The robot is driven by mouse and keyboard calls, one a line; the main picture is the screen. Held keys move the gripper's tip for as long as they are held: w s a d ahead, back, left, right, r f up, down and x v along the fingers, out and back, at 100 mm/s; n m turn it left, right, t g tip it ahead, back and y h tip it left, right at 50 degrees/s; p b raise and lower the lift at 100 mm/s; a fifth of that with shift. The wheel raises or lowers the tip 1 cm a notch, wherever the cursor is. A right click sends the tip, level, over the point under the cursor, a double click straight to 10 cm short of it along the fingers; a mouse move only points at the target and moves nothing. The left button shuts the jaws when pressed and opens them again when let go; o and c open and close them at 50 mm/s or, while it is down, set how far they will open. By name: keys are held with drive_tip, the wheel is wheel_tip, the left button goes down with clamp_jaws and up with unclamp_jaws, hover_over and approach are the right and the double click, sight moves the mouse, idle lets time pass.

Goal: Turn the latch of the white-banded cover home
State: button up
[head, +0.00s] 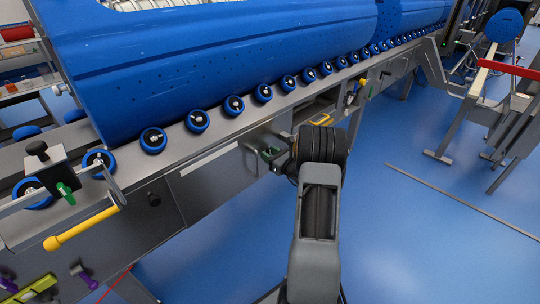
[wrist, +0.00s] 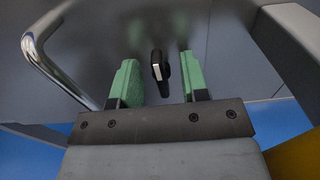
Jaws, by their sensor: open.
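In the wrist view a small black latch (wrist: 160,66) with a pale face stands out from a grey metal panel (wrist: 215,60). My gripper (wrist: 157,78) is open, with one green finger on each side of the latch and a visible gap on both sides. In the head view my gripper (head: 270,154) is at the front of the conveyor's side, and the latch is hidden there. A pale band (head: 212,152) runs along the grey side panel to its left. I cannot tell whether the latch's panel carries that band.
A bent metal handle (wrist: 48,62) stands close left of my gripper. A yellow-gripped crank (head: 82,229) and a black knob (head: 154,199) are farther left. Blue rollers (head: 233,105) line the conveyor under a large blue tub (head: 215,55). The blue floor (head: 430,225) at right is mostly open.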

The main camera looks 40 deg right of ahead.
clamp_jaws()
drive_tip(key=shift+r+m+p, duration=0.25)
drive_tip(key=shift+m+p, duration=0.35)
drive_tip(key=shift+p, duration=0.25)
drive_tip(key=shift+f+m+p, duration=0.2)
drive_tip(key=shift+m+p, duration=0.3)
drive_tip(key=shift+m, duration=0.4)
unclamp_jaws()
